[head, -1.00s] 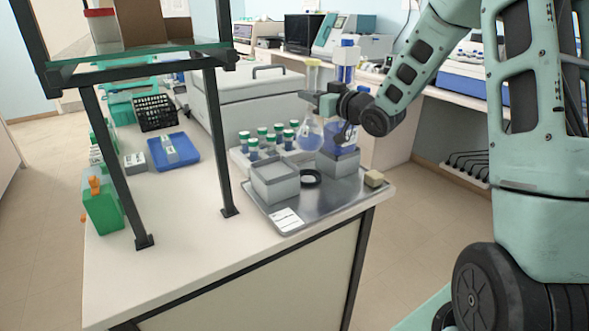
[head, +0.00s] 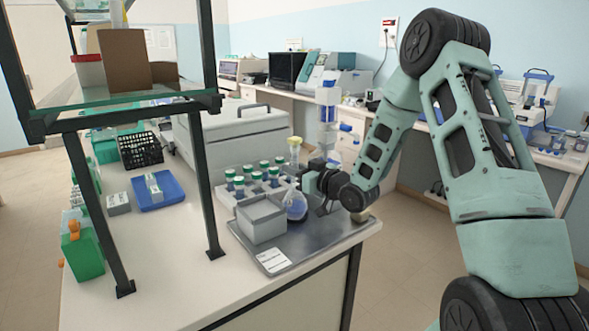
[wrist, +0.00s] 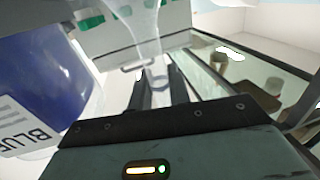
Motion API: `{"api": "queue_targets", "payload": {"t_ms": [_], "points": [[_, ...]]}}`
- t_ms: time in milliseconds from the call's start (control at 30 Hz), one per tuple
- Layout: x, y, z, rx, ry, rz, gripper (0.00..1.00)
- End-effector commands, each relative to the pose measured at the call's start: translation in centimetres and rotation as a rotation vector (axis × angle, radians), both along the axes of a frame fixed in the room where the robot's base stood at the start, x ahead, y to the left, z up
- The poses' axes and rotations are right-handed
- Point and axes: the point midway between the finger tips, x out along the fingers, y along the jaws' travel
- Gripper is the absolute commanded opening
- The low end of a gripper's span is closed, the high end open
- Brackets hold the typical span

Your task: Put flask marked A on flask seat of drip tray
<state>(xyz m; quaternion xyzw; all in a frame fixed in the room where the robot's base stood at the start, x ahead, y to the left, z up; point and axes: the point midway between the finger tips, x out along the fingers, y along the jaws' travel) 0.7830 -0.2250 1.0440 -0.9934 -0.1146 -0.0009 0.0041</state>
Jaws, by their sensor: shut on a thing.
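A clear round flask with a yellow top (head: 294,146) and bluish bulb (head: 294,206) is upright, low over the metal drip tray (head: 315,240). My gripper (head: 303,180) is shut on its neck from the right. In the wrist view the clear neck (wrist: 145,32) runs between my two fingers (wrist: 160,88). No letter A is readable on it. The bulb is just right of a grey open box (head: 260,222) on the tray. The flask seat is hidden behind the flask and box, and I cannot tell whether the flask touches it.
A blue container labelled BLUE (wrist: 35,75) is close at left in the wrist view. Several green-capped bottles (head: 262,178) stand behind the tray. A black-legged shelf (head: 200,170) stands left.

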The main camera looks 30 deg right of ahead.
Motion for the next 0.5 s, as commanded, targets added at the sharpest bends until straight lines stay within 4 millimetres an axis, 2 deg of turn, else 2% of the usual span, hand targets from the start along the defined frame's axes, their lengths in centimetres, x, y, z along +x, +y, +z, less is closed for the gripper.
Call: {"api": "queue_targets", "payload": {"t_ms": [167,200,267,300,500], "points": [[0.02,0.0,-0.36,-0.001,-0.001,0.0,0.06],[0.0,-0.01,-0.42,0.0,0.0,0.0,0.21],[0.0,-0.01,-0.3,0.0,0.0,0.0,0.38],[0.0,-0.01,-0.29,0.0,0.0,0.0,0.4],[0.0,-0.01,-0.28,0.0,0.0,0.0,0.4]]}}
